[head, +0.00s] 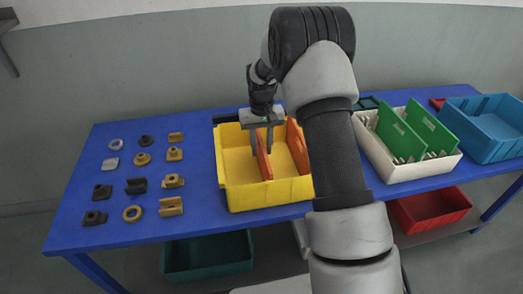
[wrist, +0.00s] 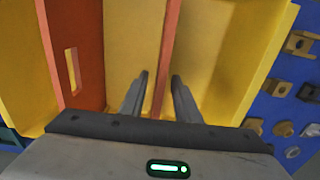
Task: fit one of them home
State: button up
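A yellow bin (head: 262,196) on the blue table holds two orange plates, both on edge. The left orange plate (head: 264,160) leans slightly. The right orange plate (head: 298,147) is partly hidden behind my arm. In the wrist view, one plate (wrist: 169,40) shows as a thin edge and the other plate (wrist: 85,50) shows its face with a slot. My gripper (head: 262,150) points down into the bin with its fingers on either side of the left plate. In the wrist view, my gripper (wrist: 161,77) is open, with gaps beside the plate edge.
A white slotted rack (head: 408,171) holds two upright green plates (head: 401,132), right of my arm. A blue bin (head: 488,130) stands further right. Several small grey, black and tan parts (head: 143,158) lie at the table's left. A red bin (head: 430,210) and a dark green bin (head: 207,257) sit below.

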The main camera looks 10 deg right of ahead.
notch_tip(320, 180, up, 16)
jog(key=p, duration=0.1)
jog(key=shift+f+p, duration=0.2)
jog(key=shift+p, duration=0.2)
jog(key=s+r+t, duration=0.3)
jog(key=s+r, duration=1)
jog(key=s+t, duration=0.3)
jog(key=s, duration=1.7)
notch_tip(320, 180, up, 12)
jog(key=p, duration=1.2)
